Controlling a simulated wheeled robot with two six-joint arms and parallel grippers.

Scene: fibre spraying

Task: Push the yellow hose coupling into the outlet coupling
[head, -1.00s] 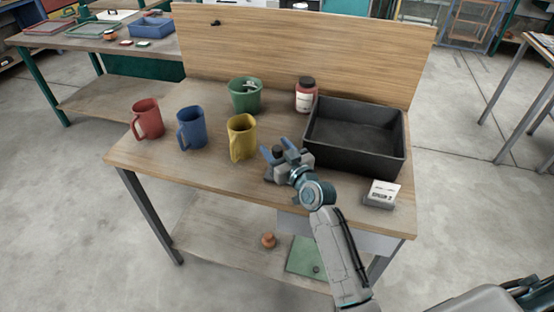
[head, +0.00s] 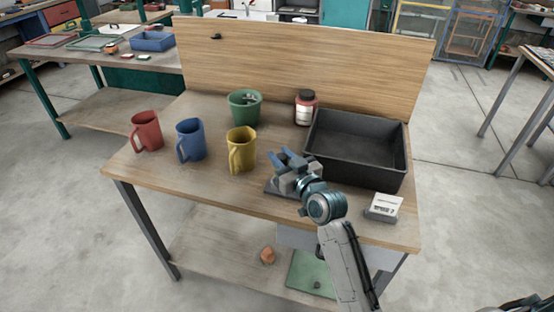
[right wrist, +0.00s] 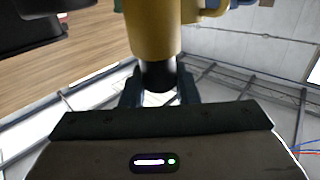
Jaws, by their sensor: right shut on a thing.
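My right gripper (head: 283,158) is over the front middle of the wooden bench, right of the yellow mug. In the right wrist view, the gripper (right wrist: 158,98) is shut on a dark cylindrical thing (right wrist: 157,74). A yellow body (right wrist: 153,30) shows beyond it and looks like the yellow mug, with the handle at right; I cannot tell whether they touch. A dark flat plate (head: 279,189) lies below the gripper, partly hidden by it. I cannot make out a yellow hose coupling or an outlet coupling with certainty. My left gripper is out of view.
Red (head: 147,132), blue (head: 190,141) and yellow mugs (head: 241,151) stand at left. A green pot (head: 245,109) and a jar (head: 306,108) stand behind. A black tray (head: 357,176) is close at right, with a white box (head: 384,207) before it. A backboard (head: 300,65) closes the rear.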

